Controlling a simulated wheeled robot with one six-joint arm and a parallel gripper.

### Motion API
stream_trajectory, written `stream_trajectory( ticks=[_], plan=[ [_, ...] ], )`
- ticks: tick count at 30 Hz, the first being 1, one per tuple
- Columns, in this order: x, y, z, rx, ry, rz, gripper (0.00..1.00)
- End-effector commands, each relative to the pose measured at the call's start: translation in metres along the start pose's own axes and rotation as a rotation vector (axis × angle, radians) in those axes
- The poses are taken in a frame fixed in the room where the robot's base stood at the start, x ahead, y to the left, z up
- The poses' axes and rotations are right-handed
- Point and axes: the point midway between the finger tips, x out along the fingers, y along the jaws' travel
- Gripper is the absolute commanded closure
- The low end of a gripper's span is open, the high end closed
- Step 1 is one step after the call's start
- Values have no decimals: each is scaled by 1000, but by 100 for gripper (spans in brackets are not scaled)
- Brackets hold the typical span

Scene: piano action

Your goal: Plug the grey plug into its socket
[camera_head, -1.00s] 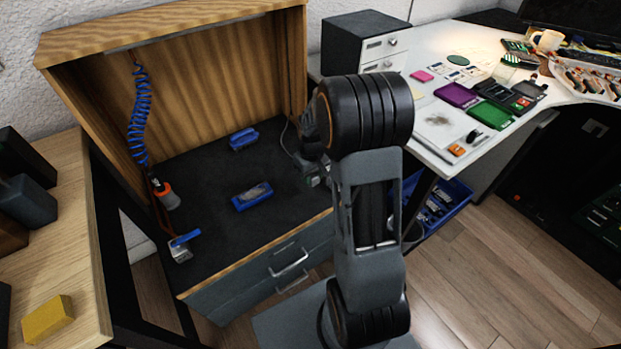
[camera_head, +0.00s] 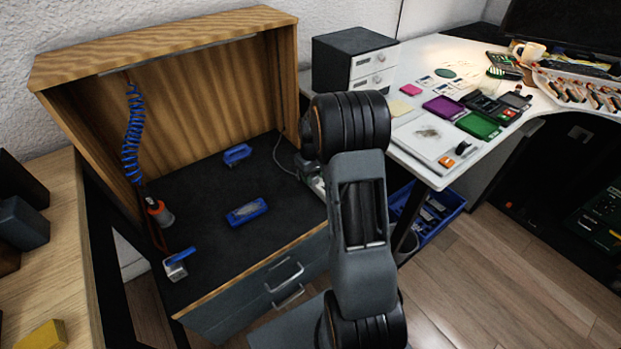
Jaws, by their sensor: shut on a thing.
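My gripper (camera_head: 309,172) shows only in part, at the right end of the dark bench top, low beside my own arm, which hides most of it. It is shut on the grey plug, which is too small and covered to make out clearly. A thin grey cable (camera_head: 279,152) runs down the back right of the bench and ends at this spot. I cannot make out the socket or tell whether the plug touches it.
The dark bench top (camera_head: 200,190) carries two blue tools (camera_head: 237,155) (camera_head: 246,212), an orange-collared tool (camera_head: 158,212) and a blue-handled clamp (camera_head: 176,264). A wooden hood surrounds it. A white desk (camera_head: 420,60) with a drawer box (camera_head: 345,65) stands to the right.

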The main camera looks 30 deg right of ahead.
Motion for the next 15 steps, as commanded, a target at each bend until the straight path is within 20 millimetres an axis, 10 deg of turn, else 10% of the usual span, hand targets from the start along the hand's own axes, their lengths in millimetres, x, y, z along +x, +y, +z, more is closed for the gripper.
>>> stream_trajectory(
  ticks=[15],
  plan=[
    [0, 26, -20, 0, 0, 0, 95]
  ],
)
